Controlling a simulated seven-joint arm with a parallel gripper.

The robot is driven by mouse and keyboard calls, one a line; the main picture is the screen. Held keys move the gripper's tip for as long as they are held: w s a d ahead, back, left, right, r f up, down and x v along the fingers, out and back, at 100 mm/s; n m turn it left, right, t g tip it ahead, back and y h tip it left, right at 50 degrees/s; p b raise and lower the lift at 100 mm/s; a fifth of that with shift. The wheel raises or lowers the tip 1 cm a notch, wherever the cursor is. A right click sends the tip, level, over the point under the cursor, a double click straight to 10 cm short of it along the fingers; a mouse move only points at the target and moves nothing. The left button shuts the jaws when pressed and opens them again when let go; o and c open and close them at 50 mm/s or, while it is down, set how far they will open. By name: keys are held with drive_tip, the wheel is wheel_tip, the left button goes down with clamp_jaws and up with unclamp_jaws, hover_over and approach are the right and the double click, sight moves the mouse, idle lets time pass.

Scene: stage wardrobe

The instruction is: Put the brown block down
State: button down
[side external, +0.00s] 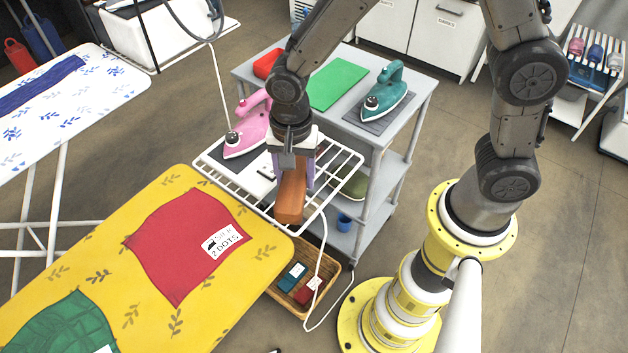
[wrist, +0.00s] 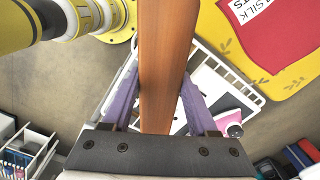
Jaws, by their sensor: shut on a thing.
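The brown block (side external: 290,197) is a long reddish-brown bar in the side view, hanging below my gripper (side external: 296,172). In the wrist view the brown block (wrist: 164,60) runs lengthwise between the two purple fingers of my gripper (wrist: 164,92), which are shut on it. It is over the white wire rack (side external: 333,193) beside the yellow ironing board. I cannot tell whether the block touches the rack.
A pink iron (side external: 250,128) stands on the rack, left of my gripper. The yellow board (side external: 185,215) carries a red cloth (side external: 185,245). A grey cart (side external: 385,135) behind holds a teal iron (side external: 385,88) and green mat (side external: 338,84). A wicker basket (side external: 325,290) sits below.

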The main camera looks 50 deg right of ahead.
drive_tip(key=s+d+r+m, duration=0.4)
drive_tip(key=s+d+m, duration=0.1)
drive_tip(key=s+d, duration=0.6)
hover_over(315, 184)
drive_tip(key=shift+m, duration=0.4)
wheel_tip(315, 184, down, 8)
drive_tip(key=shift+f, duration=0.15)
drive_tip(key=shift+w+a+f, duration=0.1)
drive_tip(key=shift+w+f, duration=0.05)
drive_tip(key=shift+f, duration=0.75)
drive_tip(key=shift+w+f, duration=0.15)
drive_tip(key=shift+f, duration=0.75)
drive_tip(key=shift+f, duration=0.15)
drive_tip(key=shift+c, duration=0.9)
unclamp_jaws()
